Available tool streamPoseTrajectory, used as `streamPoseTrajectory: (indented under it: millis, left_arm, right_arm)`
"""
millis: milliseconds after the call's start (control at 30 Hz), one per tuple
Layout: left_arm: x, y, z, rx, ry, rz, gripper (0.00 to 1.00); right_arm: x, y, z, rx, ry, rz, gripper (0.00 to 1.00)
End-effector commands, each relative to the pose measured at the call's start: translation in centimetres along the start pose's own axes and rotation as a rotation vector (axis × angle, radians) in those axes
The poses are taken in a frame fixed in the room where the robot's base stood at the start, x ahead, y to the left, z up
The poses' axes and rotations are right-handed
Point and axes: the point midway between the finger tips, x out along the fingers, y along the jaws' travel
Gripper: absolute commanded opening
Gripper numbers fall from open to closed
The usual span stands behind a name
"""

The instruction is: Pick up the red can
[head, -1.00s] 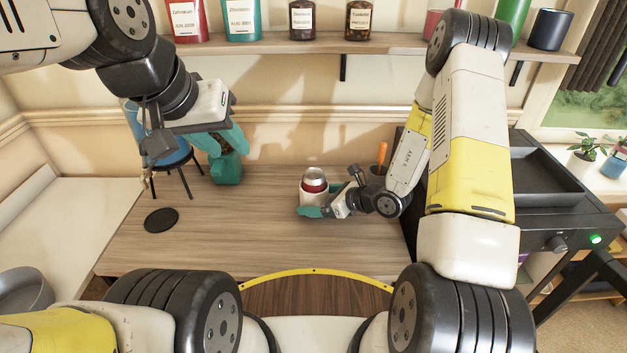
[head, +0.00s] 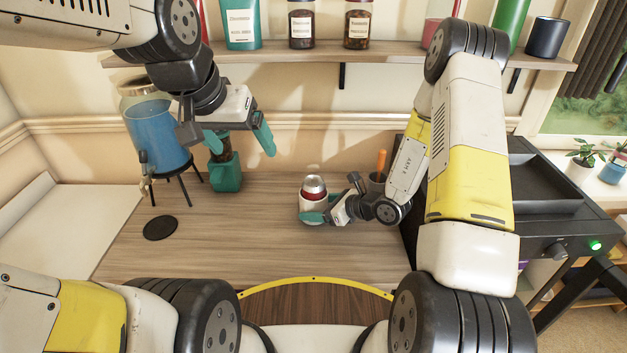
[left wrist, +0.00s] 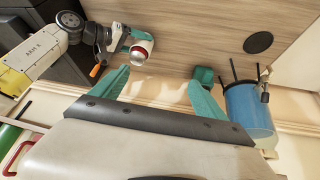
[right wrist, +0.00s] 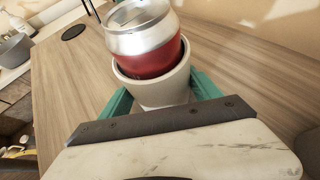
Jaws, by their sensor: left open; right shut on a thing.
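The red can (head: 314,186) has a silver top and sits inside a white cup (head: 307,211). In the right wrist view the can (right wrist: 150,50) rises, tilted in the picture, out of the cup (right wrist: 160,92); its lower part is hidden. My right gripper (head: 318,217) is shut on the cup, one teal finger on each side, at the table's middle right. I cannot tell whether the cup touches the table. My left gripper (head: 238,146) is open and empty in the air, up and left of the can. In the left wrist view the can (left wrist: 141,50) lies beyond its fingers.
A teal pot (head: 226,175) stands at the table's back, below my left gripper. A blue dispenser (head: 158,135) on a black stand is to its left. A dark cup with an orange-handled tool (head: 381,160) stands behind my right gripper. The table's front middle (head: 240,235) is clear.

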Motion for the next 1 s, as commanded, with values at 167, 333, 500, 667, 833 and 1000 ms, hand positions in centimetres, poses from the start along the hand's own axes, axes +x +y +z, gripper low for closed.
streamPoseTrajectory:
  millis: [167,333,500,667,833,1000]
  left_arm:
    - [5.0,1.1,-3.0,0.125,-0.060,0.001,0.84]
    - [10.2,2.9,-5.2,0.239,-0.099,0.029,0.84]
    - [14.8,4.7,-6.3,0.326,-0.123,0.073,0.84]
    - [17.4,6.0,-6.7,0.373,-0.133,0.104,0.84]
    - [19.2,6.6,-6.6,0.390,-0.137,0.118,0.84]
    - [22.2,7.0,-6.1,0.393,-0.139,0.119,0.84]
  right_arm:
    - [0.0,0.0,0.1,0.000,-0.001,-0.001,0.50]
    - [0.0,-0.1,0.1,0.000,-0.001,-0.001,0.50]
    - [0.0,-0.1,0.1,0.000,-0.001,-0.001,0.50]
    - [0.0,-0.1,0.1,0.000,-0.001,-0.001,0.50]
    - [0.0,0.0,0.1,0.000,-0.001,-0.001,0.50]
    - [0.0,0.0,0.1,0.000,-0.001,-0.001,0.50]
